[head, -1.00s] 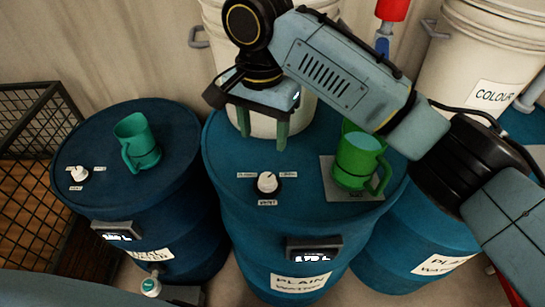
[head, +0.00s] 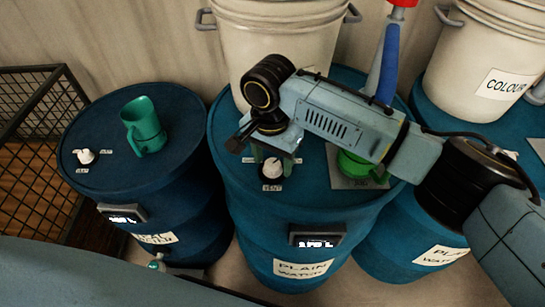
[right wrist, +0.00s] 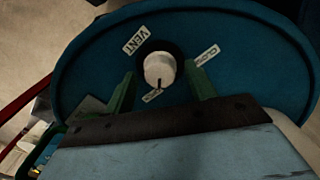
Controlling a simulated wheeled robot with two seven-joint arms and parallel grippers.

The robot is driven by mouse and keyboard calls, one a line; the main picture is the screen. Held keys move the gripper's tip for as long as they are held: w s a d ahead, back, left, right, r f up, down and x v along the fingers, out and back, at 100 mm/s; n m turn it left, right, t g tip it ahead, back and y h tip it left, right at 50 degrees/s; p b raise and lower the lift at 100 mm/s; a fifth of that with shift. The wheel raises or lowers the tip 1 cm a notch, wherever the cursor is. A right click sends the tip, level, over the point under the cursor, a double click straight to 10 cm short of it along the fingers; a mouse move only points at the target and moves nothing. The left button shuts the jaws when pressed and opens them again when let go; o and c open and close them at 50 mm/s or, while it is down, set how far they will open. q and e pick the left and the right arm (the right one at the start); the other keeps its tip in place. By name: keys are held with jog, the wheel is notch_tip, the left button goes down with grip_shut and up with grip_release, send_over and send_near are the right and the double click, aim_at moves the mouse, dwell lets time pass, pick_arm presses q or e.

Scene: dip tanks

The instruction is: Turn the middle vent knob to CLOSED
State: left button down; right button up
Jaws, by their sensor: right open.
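The middle vent knob (head: 272,168) is a white knob on the lid of the middle blue drum (head: 228,150). The right wrist view shows the knob (right wrist: 158,66) from above, with a dark pointer mark towards a small label on the gripper side. A VENT label (right wrist: 135,40) and another small label (right wrist: 208,54) lie around it; the small ones are too blurred to read. My right gripper (head: 273,160) is open, its green fingers on either side of the knob, apparently not touching it. In the right wrist view the fingers (right wrist: 159,72) flank the knob. My left gripper is not in view.
A green cup (head: 350,166) on a grey plate is partly hidden under my right arm. A white bucket (head: 275,40) stands behind on the middle drum. The left drum (head: 105,180) carries a teal mug (head: 145,125) and its own knob (head: 85,156). A wire crate (head: 30,110) stands far left.

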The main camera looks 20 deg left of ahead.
jog(key=shift+f, duration=0.1)
jog(key=c, duration=1)
jog(key=shift+o, duration=0.2)
